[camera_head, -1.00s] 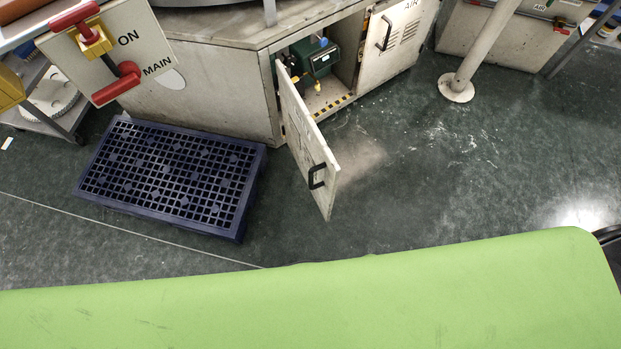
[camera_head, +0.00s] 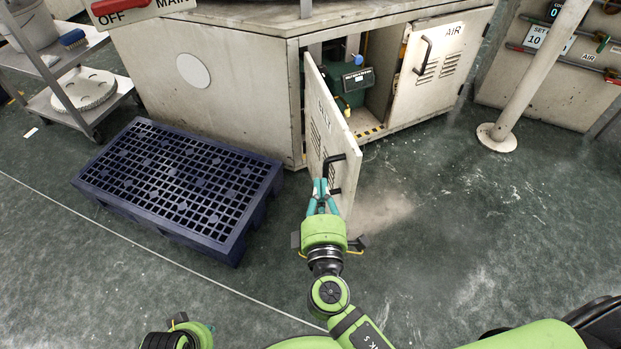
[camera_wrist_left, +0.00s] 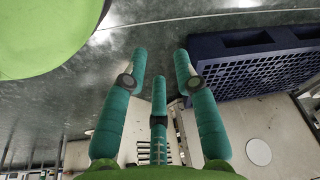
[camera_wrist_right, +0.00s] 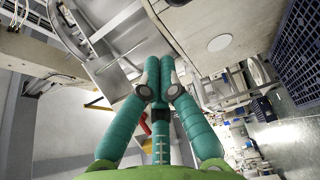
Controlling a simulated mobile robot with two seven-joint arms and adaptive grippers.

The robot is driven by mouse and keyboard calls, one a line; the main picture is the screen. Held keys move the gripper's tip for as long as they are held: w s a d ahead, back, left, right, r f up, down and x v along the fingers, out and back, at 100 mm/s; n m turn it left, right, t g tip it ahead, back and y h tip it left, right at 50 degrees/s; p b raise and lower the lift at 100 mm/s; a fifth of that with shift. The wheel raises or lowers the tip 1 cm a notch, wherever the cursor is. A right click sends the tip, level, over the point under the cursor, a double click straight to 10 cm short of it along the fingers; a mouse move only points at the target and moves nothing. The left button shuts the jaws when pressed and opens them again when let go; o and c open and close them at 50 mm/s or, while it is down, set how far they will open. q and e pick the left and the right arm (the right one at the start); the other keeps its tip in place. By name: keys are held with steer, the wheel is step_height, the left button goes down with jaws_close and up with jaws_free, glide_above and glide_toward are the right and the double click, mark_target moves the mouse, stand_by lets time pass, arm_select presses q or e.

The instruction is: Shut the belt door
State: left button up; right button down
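The belt door (camera_head: 325,120), a pale metal panel with slots and a black handle (camera_head: 332,162), stands ajar, swung out from the cabinet (camera_head: 230,100). My right gripper (camera_head: 321,184) is at the door's front lower part, its teal fingertips close by the handle; contact is unclear. In the right wrist view the fingertips (camera_wrist_right: 160,68) are together, with nothing seen between them. Part of my left arm shows at the bottom of the head view. In the left wrist view the left gripper (camera_wrist_left: 161,62) has its fingers apart and empty.
A dark blue grated pallet (camera_head: 180,180) lies on the floor left of the door. The AIR door (camera_head: 428,68) is right of the opening, which holds a green motor (camera_head: 352,85). A white post (camera_head: 530,75) stands right. Floor right of the belt door is clear.

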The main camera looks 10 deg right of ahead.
mark_target(335, 160)
steer(key=w+d, duration=0.1)
steer(key=w, duration=0.2)
steer(key=w+d, duration=0.2)
steer(key=w, duration=0.1)
steer(key=w+d+p, duration=0.1)
steer(key=w, duration=0.2)
steer(key=shift+w+d, duration=0.25)
steer(key=shift+w, duration=0.05)
arm_select(q)
steer(key=shift+s+f, duration=0.2)
steer(key=shift+f, duration=1.25)
arm_select(e)
steer(key=shift+d, duration=0.65)
steer(key=shift+d, duration=0.15)
